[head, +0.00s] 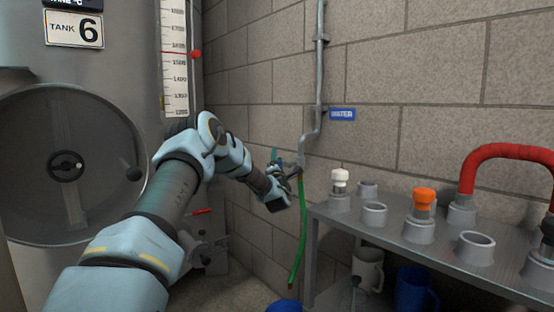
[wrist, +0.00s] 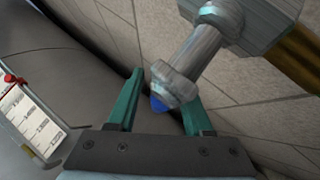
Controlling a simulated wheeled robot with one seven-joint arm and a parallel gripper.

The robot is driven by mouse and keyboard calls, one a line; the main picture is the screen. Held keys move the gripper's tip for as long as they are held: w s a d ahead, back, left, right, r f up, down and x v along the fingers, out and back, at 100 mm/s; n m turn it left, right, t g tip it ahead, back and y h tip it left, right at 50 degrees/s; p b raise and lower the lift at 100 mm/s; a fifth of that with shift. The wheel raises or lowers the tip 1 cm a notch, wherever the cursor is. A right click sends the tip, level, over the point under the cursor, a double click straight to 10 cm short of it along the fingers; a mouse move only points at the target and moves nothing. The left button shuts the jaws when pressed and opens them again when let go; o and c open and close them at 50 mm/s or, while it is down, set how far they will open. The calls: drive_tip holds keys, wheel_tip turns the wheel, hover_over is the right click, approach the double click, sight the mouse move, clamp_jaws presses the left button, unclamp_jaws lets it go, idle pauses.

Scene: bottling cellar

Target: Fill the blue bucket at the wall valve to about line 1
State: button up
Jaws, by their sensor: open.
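The wall valve (head: 298,161) sits on a grey pipe at the brick wall, with a green hose (head: 300,235) hanging below it. My gripper (head: 279,163) is at the valve. In the wrist view my gripper (wrist: 160,88) is open, its teal fingers on either side of a metal valve part (wrist: 178,80) with a blue tip. I cannot tell whether they touch it. The top of a blue bucket (head: 285,306) shows at the bottom edge, below the hose end. Its inside, fill lines and any water are not visible.
A grey metal bench (head: 400,241) with fittings and a red hose (head: 500,151) stands at right. Under it are a white jug (head: 367,270) and another blue vessel (head: 413,288). A large tank (head: 100,110) with a gauge (head: 174,60) is at left. A blue sign (head: 342,114) marks the pipe.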

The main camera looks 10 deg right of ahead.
drive_tip(key=shift+c, duration=0.4)
clamp_jaws()
idle(0.9)
